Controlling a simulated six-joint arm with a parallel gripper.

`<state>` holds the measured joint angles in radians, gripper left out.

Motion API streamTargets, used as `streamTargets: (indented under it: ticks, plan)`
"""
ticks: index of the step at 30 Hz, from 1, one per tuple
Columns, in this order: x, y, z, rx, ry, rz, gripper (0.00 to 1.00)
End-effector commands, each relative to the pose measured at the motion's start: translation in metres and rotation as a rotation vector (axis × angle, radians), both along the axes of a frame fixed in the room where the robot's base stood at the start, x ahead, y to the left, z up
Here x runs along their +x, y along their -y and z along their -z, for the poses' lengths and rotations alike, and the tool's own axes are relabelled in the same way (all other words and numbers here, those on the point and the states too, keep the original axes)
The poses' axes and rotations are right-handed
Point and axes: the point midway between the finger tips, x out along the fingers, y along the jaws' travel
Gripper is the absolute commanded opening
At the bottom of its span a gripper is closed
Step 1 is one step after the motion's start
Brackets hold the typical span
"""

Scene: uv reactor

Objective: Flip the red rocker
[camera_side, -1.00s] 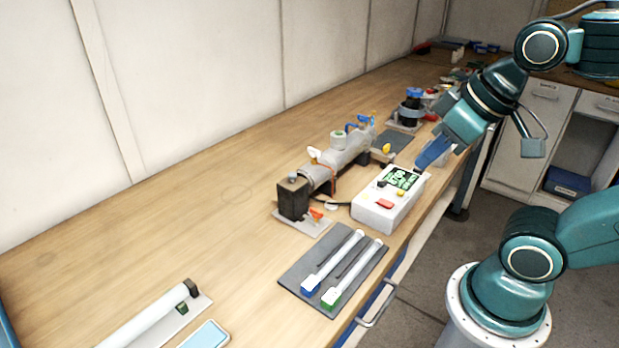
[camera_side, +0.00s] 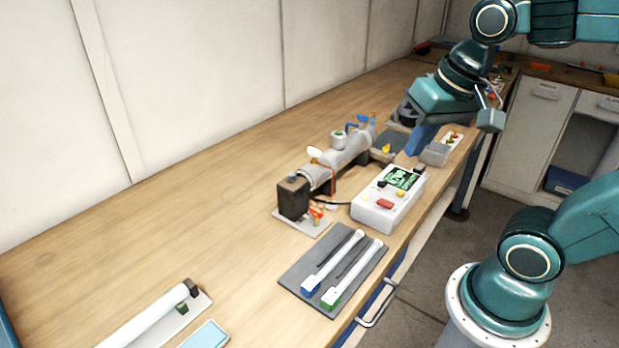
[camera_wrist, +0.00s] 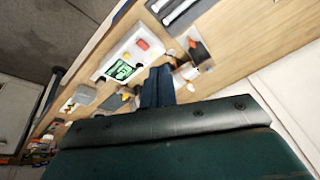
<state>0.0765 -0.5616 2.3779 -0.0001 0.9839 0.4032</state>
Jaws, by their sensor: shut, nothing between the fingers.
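The red rocker (camera_side: 385,203) sits on the near face of a white control box (camera_side: 372,213) with a green-lit screen. The rocker also shows in the wrist view (camera_wrist: 142,44), on the white box (camera_wrist: 128,50). My gripper (camera_side: 412,152) is shut and empty, its blue fingers pointing down behind the box, above the bench and apart from the rocker. In the wrist view the shut fingers (camera_wrist: 158,80) are beside the box. Which way the rocker is tipped is too small to tell.
A grey cylindrical reactor (camera_side: 340,165) with valves stands left of the box. A dark mat (camera_side: 300,262) with two white tubes lies in front of it. A grey block (camera_side: 436,154) stands behind the box.

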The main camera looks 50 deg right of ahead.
Motion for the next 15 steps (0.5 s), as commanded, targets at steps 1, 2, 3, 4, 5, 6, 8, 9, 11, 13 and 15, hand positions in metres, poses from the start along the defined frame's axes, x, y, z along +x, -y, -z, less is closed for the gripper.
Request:
streamTargets:
  ticks: [1, 2, 3, 4, 5, 6, 8, 9, 11, 13, 15]
  plan:
    - [0.005, 0.003, 0.000, 0.018, -0.021, 0.058, 0.00]
    - [0.007, 0.004, 0.000, 0.029, -0.032, 0.096, 0.00]
    - [0.010, 0.007, 0.000, 0.043, -0.048, 0.147, 0.00]
    - [0.012, 0.008, 0.000, 0.054, -0.059, 0.185, 0.00]
    - [0.015, 0.010, 0.001, 0.064, -0.070, 0.222, 0.00]
    - [0.018, 0.012, 0.001, 0.077, -0.084, 0.272, 0.00]
    - [0.023, 0.016, 0.001, 0.096, -0.107, 0.349, 0.00]
    - [0.026, 0.018, 0.002, 0.108, -0.122, 0.400, 0.00]
    - [0.031, 0.022, 0.003, 0.124, -0.142, 0.477, 0.00]
    - [0.036, 0.026, 0.004, 0.141, -0.167, 0.567, 0.00]
    - [0.042, 0.031, 0.006, 0.158, -0.190, 0.658, 0.00]
